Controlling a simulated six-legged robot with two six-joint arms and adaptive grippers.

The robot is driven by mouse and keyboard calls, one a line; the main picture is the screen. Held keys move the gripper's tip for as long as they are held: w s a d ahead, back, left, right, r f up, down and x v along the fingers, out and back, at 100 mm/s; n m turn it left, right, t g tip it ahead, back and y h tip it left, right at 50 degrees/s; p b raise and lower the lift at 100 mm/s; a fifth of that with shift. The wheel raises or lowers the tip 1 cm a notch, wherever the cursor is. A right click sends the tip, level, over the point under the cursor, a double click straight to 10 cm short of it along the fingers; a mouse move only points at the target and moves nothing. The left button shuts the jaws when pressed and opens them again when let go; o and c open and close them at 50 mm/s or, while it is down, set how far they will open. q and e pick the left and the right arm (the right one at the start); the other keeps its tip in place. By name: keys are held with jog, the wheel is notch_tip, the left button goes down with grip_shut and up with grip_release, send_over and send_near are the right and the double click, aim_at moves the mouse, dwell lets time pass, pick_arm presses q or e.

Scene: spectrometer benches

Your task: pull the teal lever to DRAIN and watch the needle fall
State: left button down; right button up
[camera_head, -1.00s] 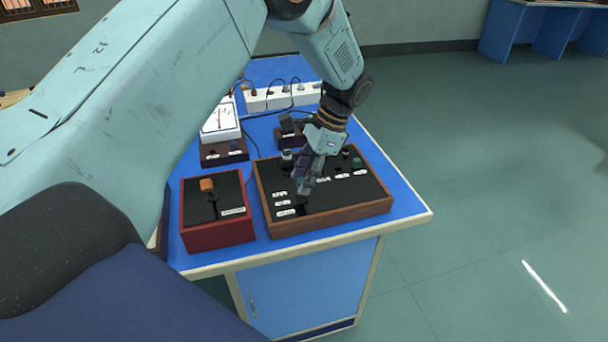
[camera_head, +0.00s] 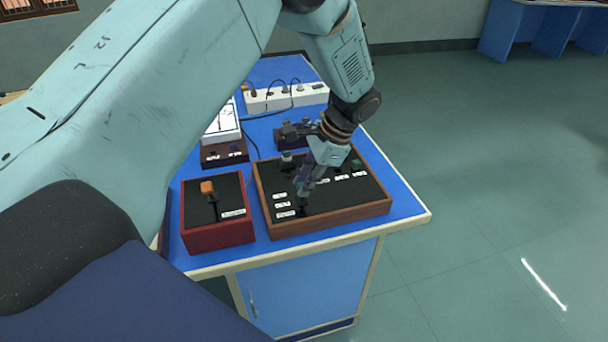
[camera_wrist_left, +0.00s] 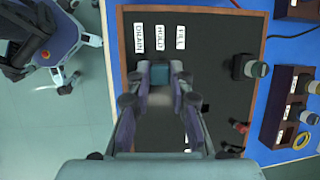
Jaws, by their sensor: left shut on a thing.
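My left gripper (camera_head: 303,189) reaches down onto the black-topped, wood-framed control box (camera_head: 352,209). In the left wrist view its fingers (camera_wrist_left: 160,76) are shut on the teal lever (camera_wrist_left: 160,71), which shows as a small patch between the fingertips. The lever lines up roughly with the HOLD label (camera_wrist_left: 160,32), between DRAIN (camera_wrist_left: 138,37) and FILL (camera_wrist_left: 181,37). In the head view the fingers hide the lever. A white meter (camera_head: 221,121) stands behind, partly covered by my arm; its needle reading is too small to tell. My right gripper is out of view.
A red box (camera_head: 218,233) with an orange-topped lever (camera_head: 207,187) sits just left of the control box. A dark knob (camera_head: 287,160) and a green knob (camera_head: 356,164) stand on the control box. A power strip (camera_head: 285,97) lies at the back of the blue bench.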

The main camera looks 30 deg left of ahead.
pick_arm(q)
jog(key=shift+s+d+t+y, duration=0.15)
jog(key=shift+d+t+y, duration=0.1)
jog(key=shift+t+y, duration=0.05)
jog(key=shift+s+d+f+t+y+b, duration=0.2)
jog(key=shift+d+t+y+b, duration=0.1)
jog(key=shift+y, duration=0.2)
jog(key=shift+s+d+f+n+t+y+b, duration=0.2)
jog(key=shift+s+d+n+t+y+b, duration=0.25)
jog(key=shift+t+y+b, duration=0.5)
jog(key=shift+g, duration=0.25)
jog(key=c, duration=1.2)
grip_release()
jog(key=shift+d, duration=0.1)
jog(key=shift+r, duration=0.1)
notch_tip(320, 180, up, 10)
